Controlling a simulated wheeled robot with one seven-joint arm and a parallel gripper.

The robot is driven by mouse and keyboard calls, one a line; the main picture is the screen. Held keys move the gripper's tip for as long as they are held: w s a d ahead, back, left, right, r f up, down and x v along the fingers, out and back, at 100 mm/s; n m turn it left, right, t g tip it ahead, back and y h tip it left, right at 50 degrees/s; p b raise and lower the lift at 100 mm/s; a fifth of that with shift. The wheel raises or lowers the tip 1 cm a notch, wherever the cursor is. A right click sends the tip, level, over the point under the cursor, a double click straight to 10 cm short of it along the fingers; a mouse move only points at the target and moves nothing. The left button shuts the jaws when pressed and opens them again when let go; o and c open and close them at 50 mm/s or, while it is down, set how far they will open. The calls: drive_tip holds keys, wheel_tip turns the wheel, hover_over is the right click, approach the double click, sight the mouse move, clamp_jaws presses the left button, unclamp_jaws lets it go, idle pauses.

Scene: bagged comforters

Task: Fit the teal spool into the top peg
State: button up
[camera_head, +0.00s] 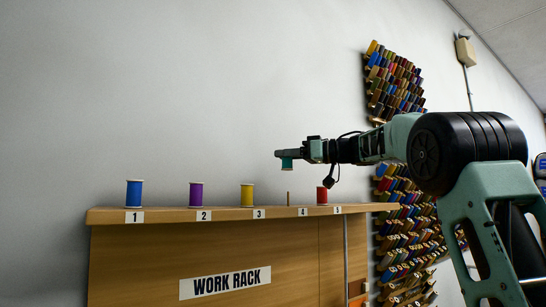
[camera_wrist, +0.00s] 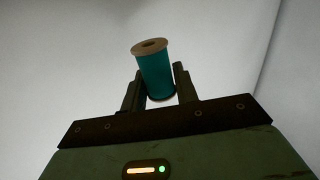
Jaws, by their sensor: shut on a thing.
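The teal spool (camera_wrist: 155,74) is held between the two fingers of my gripper (camera_wrist: 158,88) in the wrist view, slightly tilted in that picture. In the head view, the teal spool (camera_head: 287,163) hangs from my gripper (camera_head: 286,155), in the air above the rack top. The bare wooden peg (camera_head: 289,199) stands upright on the rack top at label 4, below the spool, with a clear gap between them. My gripper is shut on the spool.
The work rack (camera_head: 140,240) carries a blue spool (camera_head: 134,193) at 1, a purple spool (camera_head: 196,195) at 2, a yellow spool (camera_head: 247,195) at 3 and a red spool (camera_head: 322,195) by 5. A wall display of many spools (camera_head: 395,85) is behind my arm.

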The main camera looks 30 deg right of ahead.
drive_tip(key=shift+r+p, duration=0.2)
drive_tip(key=shift+p, duration=0.1)
drive_tip(key=shift+s+d+f+b, duration=0.1)
drive_tip(key=shift+f+b, duration=1.4)
drive_tip(key=shift+f, duration=1.15)
drive_tip(key=shift+h+p, duration=0.3)
drive_tip(key=shift+p, duration=1.05)
idle(1.0)
drive_tip(key=shift+f+b, duration=0.95)
drive_tip(key=shift+f, duration=0.8)
idle(1.0)
